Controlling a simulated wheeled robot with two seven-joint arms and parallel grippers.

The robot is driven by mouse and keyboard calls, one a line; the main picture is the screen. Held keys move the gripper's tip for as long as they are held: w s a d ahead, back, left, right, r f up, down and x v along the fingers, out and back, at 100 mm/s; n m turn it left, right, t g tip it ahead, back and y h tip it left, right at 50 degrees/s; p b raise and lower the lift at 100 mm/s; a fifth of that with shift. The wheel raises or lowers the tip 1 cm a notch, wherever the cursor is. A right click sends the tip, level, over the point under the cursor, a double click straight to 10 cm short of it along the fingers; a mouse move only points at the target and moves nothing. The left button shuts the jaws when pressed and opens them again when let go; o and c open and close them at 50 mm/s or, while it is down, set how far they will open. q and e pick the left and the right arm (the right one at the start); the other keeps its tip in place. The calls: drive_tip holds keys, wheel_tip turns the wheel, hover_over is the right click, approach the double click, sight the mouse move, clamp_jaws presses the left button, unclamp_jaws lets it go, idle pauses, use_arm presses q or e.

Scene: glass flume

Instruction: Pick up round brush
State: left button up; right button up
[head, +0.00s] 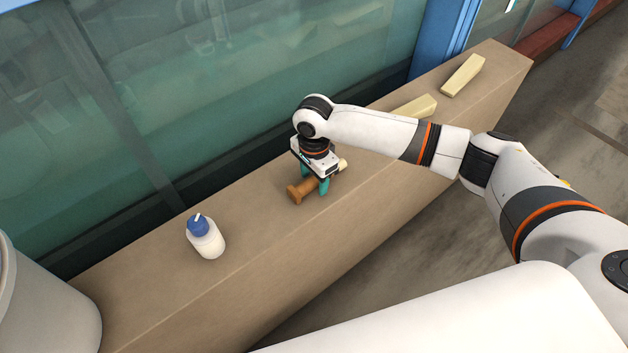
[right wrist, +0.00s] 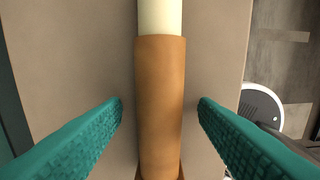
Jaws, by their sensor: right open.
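The round brush (head: 297,192) lies on the tan ledge (head: 262,215), with a brown wooden handle and a cream end. My right gripper (head: 313,180) is over it, pointing down, with teal fingers. In the right wrist view the brown handle of the brush (right wrist: 160,95) runs lengthwise between the two open fingers, with a gap on each side. The cream part shows at the top of that view. The gripper hides part of the brush in the head view. My left gripper is not in view.
A pale round container (head: 48,305) is at the lower left. The glass wall (head: 240,80) rises behind the ledge.

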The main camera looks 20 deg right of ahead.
drive_tip(key=shift+c, duration=0.3)
drive_tip(key=c, duration=1)
drive_tip(key=shift+r, duration=0.1)
